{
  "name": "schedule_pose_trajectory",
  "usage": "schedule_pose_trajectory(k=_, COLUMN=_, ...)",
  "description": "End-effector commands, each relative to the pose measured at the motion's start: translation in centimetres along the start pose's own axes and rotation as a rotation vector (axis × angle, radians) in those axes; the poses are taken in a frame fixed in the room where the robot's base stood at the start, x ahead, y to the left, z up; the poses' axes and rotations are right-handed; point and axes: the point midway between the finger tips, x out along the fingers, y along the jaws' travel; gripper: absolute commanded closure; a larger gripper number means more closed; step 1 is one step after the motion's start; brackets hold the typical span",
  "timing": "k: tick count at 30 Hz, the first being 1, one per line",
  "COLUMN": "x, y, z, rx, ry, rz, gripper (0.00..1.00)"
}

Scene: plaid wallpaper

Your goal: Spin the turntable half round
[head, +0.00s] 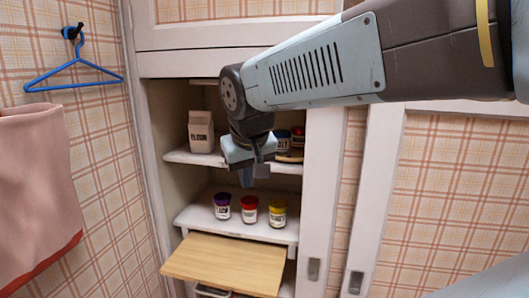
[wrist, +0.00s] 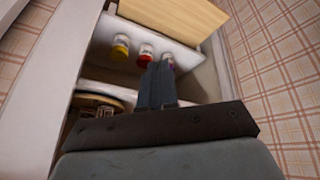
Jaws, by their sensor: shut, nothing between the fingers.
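The turntable (head: 291,157) is a round wooden disc on the right of the cabinet's upper shelf, with dark-lidded jars (head: 297,134) on it. In the head view my wrist hides its left part. The wrist view shows its wooden rim (wrist: 100,97) at the lower left, partly cut off by my gripper's body. My gripper (head: 246,180) is shut and empty, pointing down in front of the upper shelf, to the left of the turntable. In the wrist view the closed fingers (wrist: 160,70) overlap the lower shelf, apart from the turntable.
A flour carton (head: 201,132) stands on the upper shelf's left. Jars with purple (head: 222,206), red (head: 249,209) and yellow (head: 277,214) lids stand on the lower shelf. A wooden board (head: 225,263) juts out below. The white door frame (head: 322,190) bounds the opening's right side.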

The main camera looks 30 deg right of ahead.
Motion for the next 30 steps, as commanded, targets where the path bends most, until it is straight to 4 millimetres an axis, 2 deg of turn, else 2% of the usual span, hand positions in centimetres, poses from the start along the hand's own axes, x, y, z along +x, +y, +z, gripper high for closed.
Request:
schedule_pose_trajectory(k=1, x=0.2, y=0.7, z=-1.5, rx=0.016, ry=-0.018, rz=0.039, gripper=1.0)
schedule_pose_trajectory(k=9, x=0.9, y=4.7, z=-9.0, rx=0.114, ry=-0.065, rz=0.261, gripper=1.0)
schedule_pose_trajectory(k=15, x=1.8, y=7.4, z=-13.9, rx=0.18, ry=-0.071, rz=0.4, gripper=1.0)
schedule_pose_trajectory(k=21, x=2.3, y=8.8, z=-16.3, rx=0.212, ry=-0.066, rz=0.468, gripper=1.0)
schedule_pose_trajectory(k=26, x=2.8, y=9.2, z=-16.5, rx=0.218, ry=-0.064, rz=0.478, gripper=1.0)
schedule_pose_trajectory(k=30, x=4.4, y=10.0, z=-16.2, rx=0.218, ry=-0.067, rz=0.477, gripper=1.0)
